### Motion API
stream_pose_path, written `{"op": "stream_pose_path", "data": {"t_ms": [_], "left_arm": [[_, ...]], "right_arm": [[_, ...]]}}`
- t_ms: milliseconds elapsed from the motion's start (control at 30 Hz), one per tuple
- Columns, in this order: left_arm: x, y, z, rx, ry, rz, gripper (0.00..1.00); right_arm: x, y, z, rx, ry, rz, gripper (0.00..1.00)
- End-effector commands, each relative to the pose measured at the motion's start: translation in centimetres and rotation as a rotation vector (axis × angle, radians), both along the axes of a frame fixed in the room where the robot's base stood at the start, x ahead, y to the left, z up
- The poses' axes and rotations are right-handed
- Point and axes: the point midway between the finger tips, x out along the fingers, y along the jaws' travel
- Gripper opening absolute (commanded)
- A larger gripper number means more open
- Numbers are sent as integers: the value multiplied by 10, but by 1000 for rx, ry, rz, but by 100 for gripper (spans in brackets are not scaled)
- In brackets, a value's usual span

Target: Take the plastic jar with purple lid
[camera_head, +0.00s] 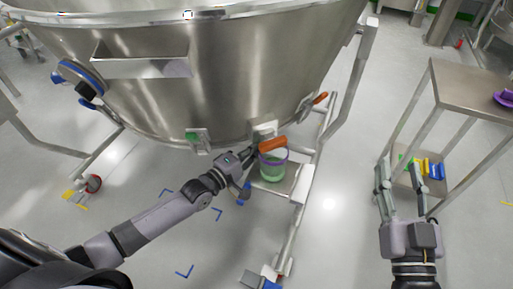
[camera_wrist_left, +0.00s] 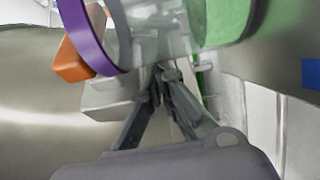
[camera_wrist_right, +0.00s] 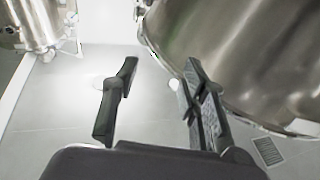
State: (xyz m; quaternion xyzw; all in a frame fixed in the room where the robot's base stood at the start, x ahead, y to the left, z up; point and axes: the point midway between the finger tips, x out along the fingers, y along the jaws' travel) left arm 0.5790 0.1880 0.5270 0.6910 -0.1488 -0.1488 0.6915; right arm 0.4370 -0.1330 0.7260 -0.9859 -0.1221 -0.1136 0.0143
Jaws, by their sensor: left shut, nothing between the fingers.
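The clear plastic jar (camera_head: 272,169) with a purple lid rim and green contents is under the big steel vessel. It appears to stand on a small steel platform (camera_head: 284,186). In the left wrist view its purple rim (camera_wrist_left: 87,38) and green part (camera_wrist_left: 222,22) fill the top, close to the fingers. My left gripper (camera_head: 252,151) is beside the jar, on its left. Its fingers (camera_wrist_left: 165,72) are shut and empty; I cannot tell whether they touch the jar. My right gripper (camera_head: 400,164) is open and empty, and its spread fingers show in the right wrist view (camera_wrist_right: 160,68).
An orange handle (camera_head: 273,144) sits right above the jar. The steel vessel (camera_head: 220,75) overhangs it, with frame legs (camera_head: 347,80) to the right. A steel table (camera_head: 478,88) at right carries a purple item (camera_head: 505,98); colored items (camera_head: 425,168) lie on its lower shelf.

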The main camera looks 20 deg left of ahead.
Motion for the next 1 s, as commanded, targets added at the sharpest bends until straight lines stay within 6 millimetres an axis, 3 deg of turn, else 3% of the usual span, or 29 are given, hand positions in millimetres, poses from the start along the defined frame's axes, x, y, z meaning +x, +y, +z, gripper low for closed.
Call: {"op": "stream_pose_path", "data": {"t_ms": [367, 667, 1000], "left_arm": [[-2, -2, 1, 0, 1, 0, 0], [-15, -15, 2, 0, 1, 0, 0], [-31, -32, 1, 0, 1, 0, 0]], "right_arm": [[1, -1, -7, -12, 45, -2, 40], [-2, -10, -65, -94, 360, -22, 40], [-33, -28, -129, -181, 723, -45, 40]]}}
